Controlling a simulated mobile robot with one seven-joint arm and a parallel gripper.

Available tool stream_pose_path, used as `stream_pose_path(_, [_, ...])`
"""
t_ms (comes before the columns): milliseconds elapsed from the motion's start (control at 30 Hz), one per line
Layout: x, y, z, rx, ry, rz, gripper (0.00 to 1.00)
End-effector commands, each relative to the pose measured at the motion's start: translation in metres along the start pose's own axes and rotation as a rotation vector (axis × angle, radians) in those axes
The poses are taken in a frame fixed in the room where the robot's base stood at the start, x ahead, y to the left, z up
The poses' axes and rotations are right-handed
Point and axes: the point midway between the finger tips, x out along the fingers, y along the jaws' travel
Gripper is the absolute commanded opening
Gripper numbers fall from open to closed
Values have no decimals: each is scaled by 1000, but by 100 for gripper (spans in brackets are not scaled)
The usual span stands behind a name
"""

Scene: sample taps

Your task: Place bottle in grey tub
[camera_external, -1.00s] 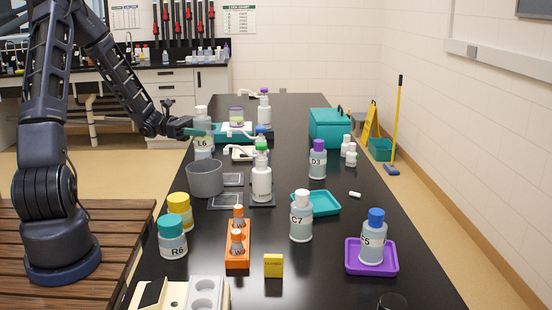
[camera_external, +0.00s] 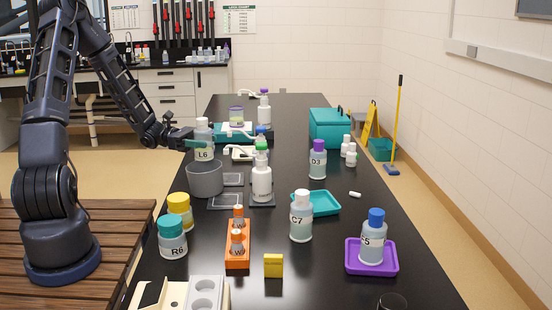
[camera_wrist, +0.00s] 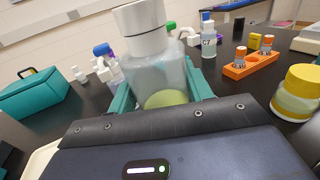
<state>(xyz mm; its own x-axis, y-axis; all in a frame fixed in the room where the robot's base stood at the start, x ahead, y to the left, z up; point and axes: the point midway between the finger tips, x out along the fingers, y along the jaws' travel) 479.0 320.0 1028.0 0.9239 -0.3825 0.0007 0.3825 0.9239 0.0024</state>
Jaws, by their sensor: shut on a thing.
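A clear bottle with a white cap and the label L6 (camera_external: 204,140) is upright in my gripper (camera_external: 196,142). In the wrist view the bottle (camera_wrist: 158,70) fills the middle, with green liquid low in it, and the teal fingers of my gripper (camera_wrist: 160,92) are shut on its sides. The grey tub (camera_external: 205,180) stands on the black bench just below the bottle in the external view. The bottle's lower end meets the tub's far rim in that view; I cannot tell whether it is inside or behind the rim. The tub is not visible in the wrist view.
A white pump bottle (camera_external: 262,183) stands right of the tub. A yellow-lidded jar (camera_external: 180,210), the R6 bottle (camera_external: 173,240) and an orange rack (camera_external: 237,255) stand nearer the camera. A teal box (camera_external: 329,128) is farther right. The bench's right middle has free room.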

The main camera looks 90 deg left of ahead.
Motion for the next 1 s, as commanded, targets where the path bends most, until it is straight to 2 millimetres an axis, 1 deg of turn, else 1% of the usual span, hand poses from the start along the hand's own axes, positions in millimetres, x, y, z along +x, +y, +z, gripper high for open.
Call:
stream_pose_path(167, [0, 0, -2, 0, 0, 0, 25])
stream_pose_path(200, [0, 0, -2, 0, 0, 0, 58])
stream_pose_path(267, [0, 0, -2, 0, 0, 0, 70])
stream_pose_path(300, [0, 0, -2, 0, 0, 0, 72])
stream_pose_path(633, [0, 0, 0, 1, 0, 1, 72])
stream_pose_path(800, [-1, 0, 11, 1, 1, 2, 72])
stream_pose_path(1000, [-29, 1, 10, 1, 1, 3, 72])
